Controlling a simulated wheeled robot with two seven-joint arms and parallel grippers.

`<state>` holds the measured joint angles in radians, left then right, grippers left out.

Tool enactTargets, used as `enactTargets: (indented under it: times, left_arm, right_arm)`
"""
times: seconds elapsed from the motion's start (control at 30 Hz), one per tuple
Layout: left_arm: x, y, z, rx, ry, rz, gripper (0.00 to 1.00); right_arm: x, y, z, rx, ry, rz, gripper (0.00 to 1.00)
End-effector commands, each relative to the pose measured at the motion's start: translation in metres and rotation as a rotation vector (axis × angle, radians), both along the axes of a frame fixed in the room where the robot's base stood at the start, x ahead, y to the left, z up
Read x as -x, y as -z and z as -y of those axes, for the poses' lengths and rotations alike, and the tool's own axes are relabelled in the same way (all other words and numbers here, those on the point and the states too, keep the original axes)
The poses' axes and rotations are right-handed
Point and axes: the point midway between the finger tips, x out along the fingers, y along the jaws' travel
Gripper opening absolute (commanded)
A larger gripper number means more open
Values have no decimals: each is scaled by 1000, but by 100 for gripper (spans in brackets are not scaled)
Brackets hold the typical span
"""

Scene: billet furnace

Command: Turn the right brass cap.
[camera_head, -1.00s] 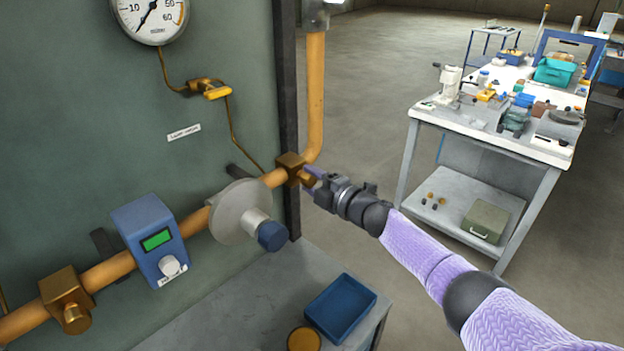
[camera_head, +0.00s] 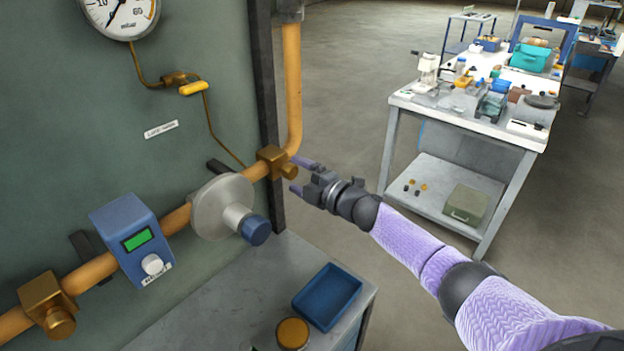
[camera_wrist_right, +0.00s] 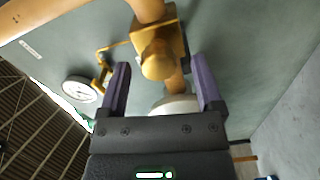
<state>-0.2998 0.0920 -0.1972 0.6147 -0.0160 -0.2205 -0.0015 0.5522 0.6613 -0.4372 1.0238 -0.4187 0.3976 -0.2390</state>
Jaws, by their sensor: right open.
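The right brass cap (camera_head: 289,171) is a round end on the square brass fitting (camera_head: 270,162) at the right end of the orange pipe. My right gripper (camera_head: 294,174) is open, its two purple fingers spread just off the cap. In the right wrist view, the cap (camera_wrist_right: 157,66) shows between the open fingers (camera_wrist_right: 159,62) with clear space on both sides; I see no contact. Another brass cap (camera_head: 60,323) is on a similar fitting at the lower left. My left gripper is not in view.
A grey disc with a blue knob (camera_head: 256,230) and a blue box with a green display (camera_head: 132,238) sit along the pipe. Below, a grey bench holds a blue tray (camera_head: 328,297) and an amber-topped jar (camera_head: 292,333). A cluttered workbench (camera_head: 470,118) stands at the right.

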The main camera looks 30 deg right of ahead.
Motion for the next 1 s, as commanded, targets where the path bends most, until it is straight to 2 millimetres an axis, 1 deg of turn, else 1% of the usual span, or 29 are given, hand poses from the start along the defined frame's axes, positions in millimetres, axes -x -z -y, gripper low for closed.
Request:
enactTargets:
  times: [0.03, 0.2, 0.3, 0.4, 0.53, 0.9, 0.97, 1.0]
  left_arm:
    - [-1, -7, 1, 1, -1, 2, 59]
    - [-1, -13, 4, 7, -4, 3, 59]
    - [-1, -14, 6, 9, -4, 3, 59]
    - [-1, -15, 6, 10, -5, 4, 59]
    - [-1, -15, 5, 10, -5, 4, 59]
    - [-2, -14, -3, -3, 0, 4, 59]
    - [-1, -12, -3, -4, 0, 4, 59]
    - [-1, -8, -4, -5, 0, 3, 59]
  right_arm:
    - [11, -3, 3, 3, -3, -3, 84]
    - [47, -1, 16, 3, -1, -4, 84]
    - [63, -1, 22, 2, -1, -3, 84]
    - [73, -1, 25, 2, -1, -1, 84]
    - [77, -1, 27, 2, -1, 0, 84]
    - [77, 0, 27, 1, 1, -2, 84]
    - [78, 11, 28, -16, 17, -23, 84]
    - [81, 29, 30, -43, 43, -58, 84]
